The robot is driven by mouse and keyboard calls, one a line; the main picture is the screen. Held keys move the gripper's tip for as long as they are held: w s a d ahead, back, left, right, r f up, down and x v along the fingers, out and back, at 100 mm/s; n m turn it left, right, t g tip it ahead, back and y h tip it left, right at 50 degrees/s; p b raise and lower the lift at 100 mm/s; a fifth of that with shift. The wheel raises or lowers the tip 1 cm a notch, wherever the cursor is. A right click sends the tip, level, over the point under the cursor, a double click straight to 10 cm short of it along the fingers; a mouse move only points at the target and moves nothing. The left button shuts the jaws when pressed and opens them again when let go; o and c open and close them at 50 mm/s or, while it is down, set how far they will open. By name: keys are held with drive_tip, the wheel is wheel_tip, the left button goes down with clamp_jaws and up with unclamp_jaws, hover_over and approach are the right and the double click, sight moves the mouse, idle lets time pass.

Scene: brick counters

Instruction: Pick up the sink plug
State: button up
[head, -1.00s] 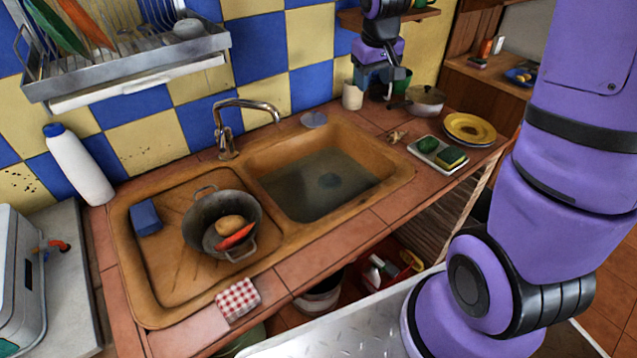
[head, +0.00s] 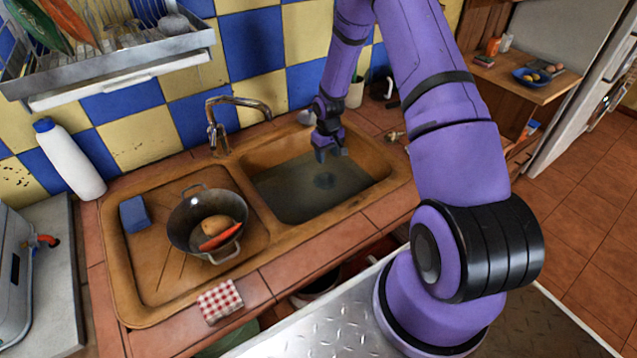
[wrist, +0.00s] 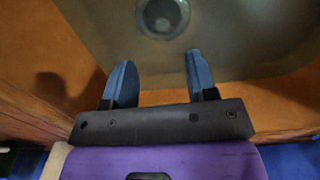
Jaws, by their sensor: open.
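The sink basin (head: 365,185) has a grey, water-like surface inside. A round dark fitting (head: 325,180) shows at its bottom, and it appears in the wrist view (wrist: 162,18) as a dark ring with a paler centre, cut by the top edge. I cannot tell whether it is the plug or the drain. A small grey disc (head: 307,117) lies on the rim behind the basin, partly behind my arm. My gripper (head: 331,155) is over the back of the basin, pointing down. Its blue fingers (wrist: 160,62) are apart and empty, with the round fitting ahead of them.
A pot (head: 185,228) with a potato and a carrot stands on the drainboard, beside a blue sponge (head: 134,214). The tap (head: 215,135) rises behind the basin, left of my gripper. A checked cloth (head: 220,300) lies on the front edge.

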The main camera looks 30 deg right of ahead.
sight(326, 177)
drive_tip(key=f, duration=1.2)
drive_tip(key=shift+w+a, duration=0.1)
drive_tip(key=shift+w, duration=0.1)
drive_tip(key=shift+r, duration=0.1)
clamp_jaws()
